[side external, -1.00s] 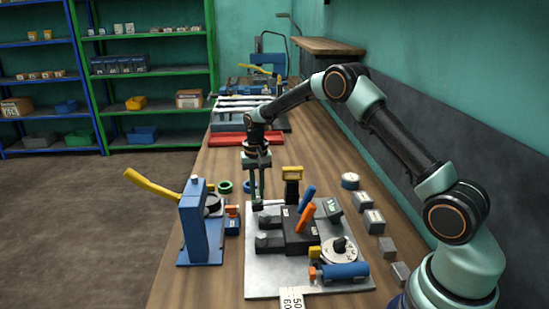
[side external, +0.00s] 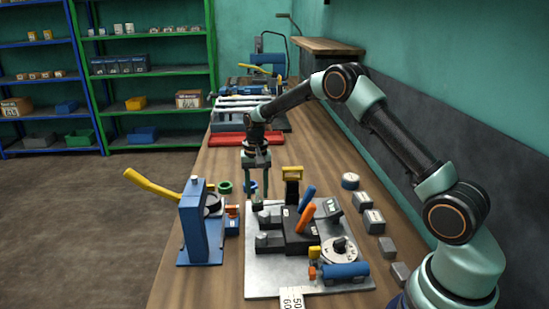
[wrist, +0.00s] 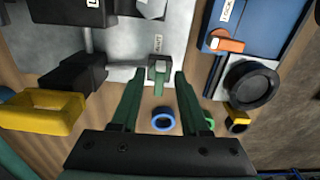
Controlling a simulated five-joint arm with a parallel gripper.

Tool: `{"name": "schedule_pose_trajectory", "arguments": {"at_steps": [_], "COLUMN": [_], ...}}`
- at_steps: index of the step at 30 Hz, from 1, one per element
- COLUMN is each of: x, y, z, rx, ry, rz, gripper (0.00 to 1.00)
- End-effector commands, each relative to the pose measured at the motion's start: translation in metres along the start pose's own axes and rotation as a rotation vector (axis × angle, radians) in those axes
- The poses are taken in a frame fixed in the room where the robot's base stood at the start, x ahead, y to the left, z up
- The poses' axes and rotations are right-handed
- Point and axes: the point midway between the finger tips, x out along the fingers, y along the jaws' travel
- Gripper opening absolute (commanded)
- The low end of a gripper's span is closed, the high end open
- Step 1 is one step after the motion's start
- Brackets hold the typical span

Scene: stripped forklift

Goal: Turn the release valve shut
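My gripper (side external: 256,190) is open at the far left corner of the metal plate (side external: 262,285). In the wrist view its two green fingers (wrist: 159,76) stand apart on either side of a small grey labelled fitting (wrist: 158,64) with a short lever pointing down the picture. This fitting looks like the release valve, but its label is too small to read surely. In the side view it shows as a small dark block (side external: 257,205) just below the fingertips. I see a gap between each finger and the lever; contact cannot be told from the side view.
A yellow-handled part (side external: 292,173) stands close right of my gripper. Orange (side external: 306,217) and blue (side external: 307,196) levers rise from the plate's middle. A blue press (side external: 200,225) with a yellow handle stands left. A blue ring (wrist: 163,121) and a green ring (side external: 224,187) lie nearby.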

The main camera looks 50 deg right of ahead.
Motion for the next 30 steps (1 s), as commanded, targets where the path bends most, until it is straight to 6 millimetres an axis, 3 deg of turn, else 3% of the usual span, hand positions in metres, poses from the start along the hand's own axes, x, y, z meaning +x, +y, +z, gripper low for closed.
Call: {"name": "schedule_pose_trajectory", "arguments": {"at_steps": [8,21,30], "x": [-0.007,-0.09,-0.119], "y": [0.0,0.0,0.0], "z": [0.0,-0.001,0.0], "rx": [0.0,0.0,0.0], "ry": [0.001,0.003,0.0], "rz": [-0.001,-0.002,0.0], "gripper": [0.45,0.45,0.45]}}
